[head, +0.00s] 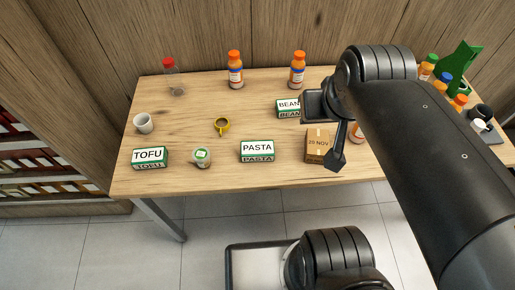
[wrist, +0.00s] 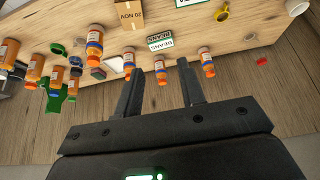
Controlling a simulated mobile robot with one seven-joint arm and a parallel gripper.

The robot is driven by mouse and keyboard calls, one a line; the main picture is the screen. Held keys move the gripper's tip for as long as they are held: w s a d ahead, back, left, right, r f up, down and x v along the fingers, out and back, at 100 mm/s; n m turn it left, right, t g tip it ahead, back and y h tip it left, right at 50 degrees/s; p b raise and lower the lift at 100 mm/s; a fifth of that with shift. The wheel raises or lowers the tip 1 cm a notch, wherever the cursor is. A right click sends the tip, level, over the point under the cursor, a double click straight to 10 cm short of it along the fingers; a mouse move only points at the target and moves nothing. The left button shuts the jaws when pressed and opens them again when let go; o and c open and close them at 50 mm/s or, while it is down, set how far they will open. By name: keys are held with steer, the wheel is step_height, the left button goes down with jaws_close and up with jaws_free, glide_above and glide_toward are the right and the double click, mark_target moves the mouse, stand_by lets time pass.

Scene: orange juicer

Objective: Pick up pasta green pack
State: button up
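The pasta pack (head: 257,147), a white and green box lettered PASTA, lies near the table's front edge in the head view. At the top edge of the wrist view a sliver of a white and green pack (wrist: 188,3) shows; its lettering is cut off, but its place fits the pasta pack. My gripper (head: 328,130) is above the table, right of the pasta pack and apart from it, by the cardboard box. In the wrist view my gripper (wrist: 160,85) has its two fingers spread with nothing held between them.
A cardboard box (head: 318,144) stands right of the pasta pack, and a beans pack (head: 288,108) lies behind. A small green-lidded cup (head: 202,156), tofu pack (head: 150,156) and yellow mug (head: 222,125) are to the left. Several orange-capped bottles stand at the back and right.

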stand_by(0.4)
steer(key=o, duration=1)
steer(key=n+g, duration=0.6)
steer(key=n, duration=1.2)
glide_above(257, 147)
steer(key=s, duration=0.1)
step_height(257, 147, down, 24)
steer(key=shift+r, duration=0.25)
step_height(257, 147, down, 4)
steer(key=shift+r, duration=0.25)
steer(key=shift+w+f, duration=0.2)
steer(key=shift+f, duration=1.4)
steer(key=shift+w+f, duration=0.2)
steer(key=shift+f, duration=1.4)
